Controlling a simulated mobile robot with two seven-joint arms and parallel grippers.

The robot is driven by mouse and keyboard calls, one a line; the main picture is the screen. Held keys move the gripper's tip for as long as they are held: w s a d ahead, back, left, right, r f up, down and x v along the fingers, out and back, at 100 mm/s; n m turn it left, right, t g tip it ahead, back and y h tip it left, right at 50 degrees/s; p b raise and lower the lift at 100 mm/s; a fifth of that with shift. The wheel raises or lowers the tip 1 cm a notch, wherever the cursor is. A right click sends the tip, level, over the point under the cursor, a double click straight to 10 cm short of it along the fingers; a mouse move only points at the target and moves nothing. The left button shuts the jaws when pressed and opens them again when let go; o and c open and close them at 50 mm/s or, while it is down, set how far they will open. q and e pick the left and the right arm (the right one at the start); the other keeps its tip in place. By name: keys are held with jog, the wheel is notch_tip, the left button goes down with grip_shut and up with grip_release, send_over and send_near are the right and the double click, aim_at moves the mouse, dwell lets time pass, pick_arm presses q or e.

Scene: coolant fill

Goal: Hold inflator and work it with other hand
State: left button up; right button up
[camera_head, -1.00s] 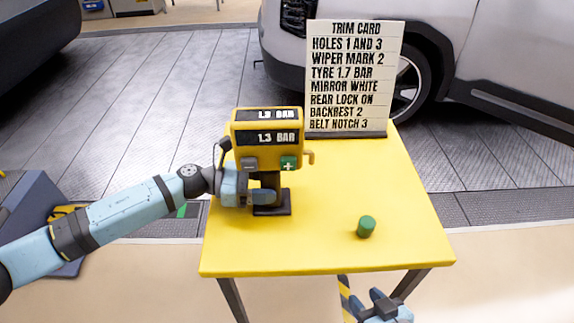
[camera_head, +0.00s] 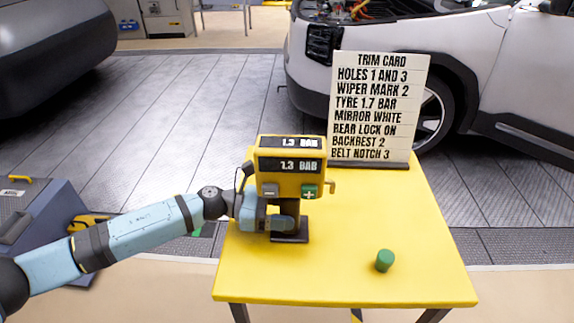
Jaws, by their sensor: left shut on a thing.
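The yellow inflator (camera_head: 290,166) stands upright on the yellow table (camera_head: 400,225), at its left side. Its display reads 1.3 BAR, and it has a grey minus button (camera_head: 270,191) and a green plus button (camera_head: 309,192). My left gripper (camera_head: 283,222) comes in from the left and is shut on the inflator's dark stem, just above its black base (camera_head: 291,237). My right gripper is out of view.
A trim card (camera_head: 378,108) stands at the table's back and reads TYRE 1.7 BAR. A small green cylinder (camera_head: 384,260) stands near the front right. A white car (camera_head: 480,70) is behind.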

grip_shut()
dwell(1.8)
